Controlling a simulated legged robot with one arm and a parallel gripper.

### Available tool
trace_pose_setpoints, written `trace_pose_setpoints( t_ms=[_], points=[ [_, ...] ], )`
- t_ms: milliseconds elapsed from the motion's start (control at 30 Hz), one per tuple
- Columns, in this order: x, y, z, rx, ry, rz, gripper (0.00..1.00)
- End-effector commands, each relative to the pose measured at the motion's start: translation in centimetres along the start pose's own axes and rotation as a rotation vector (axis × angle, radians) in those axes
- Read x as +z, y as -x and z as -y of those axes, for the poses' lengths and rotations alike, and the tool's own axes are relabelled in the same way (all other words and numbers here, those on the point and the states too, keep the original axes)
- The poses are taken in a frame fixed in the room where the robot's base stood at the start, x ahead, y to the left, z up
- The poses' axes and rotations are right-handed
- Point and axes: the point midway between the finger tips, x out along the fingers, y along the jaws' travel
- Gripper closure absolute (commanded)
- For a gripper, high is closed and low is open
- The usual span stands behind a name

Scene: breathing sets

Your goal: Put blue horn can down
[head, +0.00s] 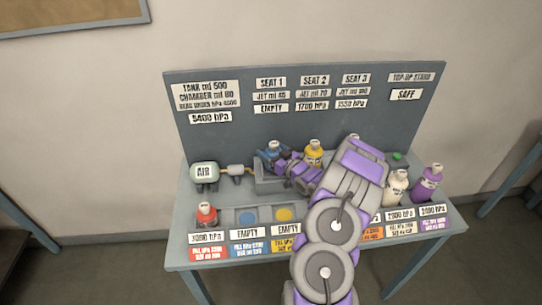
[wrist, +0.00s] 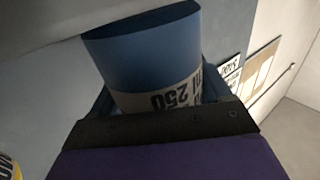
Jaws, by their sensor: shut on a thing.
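The blue can (head: 271,152) is at the left end of the grey seat block (head: 268,186), below the SEAT 1 sign. My gripper (head: 283,163) is shut on it. In the wrist view the blue can (wrist: 145,50) fills the space beyond the jaw, with a white band reading "ml 250". Whether its base rests in the seat or hangs just above cannot be told. The SEAT 1 sign (head: 270,83) has an EMPTY plate under it. A blue disc (head: 247,217) marks a bare front-row place, labelled EMPTY.
A yellow can (head: 314,151) stands just right of the blue one. The AIR tank (head: 204,173) is at left. My arm hides the middle.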

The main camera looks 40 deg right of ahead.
Motion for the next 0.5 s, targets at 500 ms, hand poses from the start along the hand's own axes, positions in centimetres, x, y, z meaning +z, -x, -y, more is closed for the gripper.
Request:
trace_pose_setpoints(
  t_ms=[500],
  points=[
    [1.97, 0.09, 0.08, 0.0, -0.001, 0.0, 0.6]
  ],
)
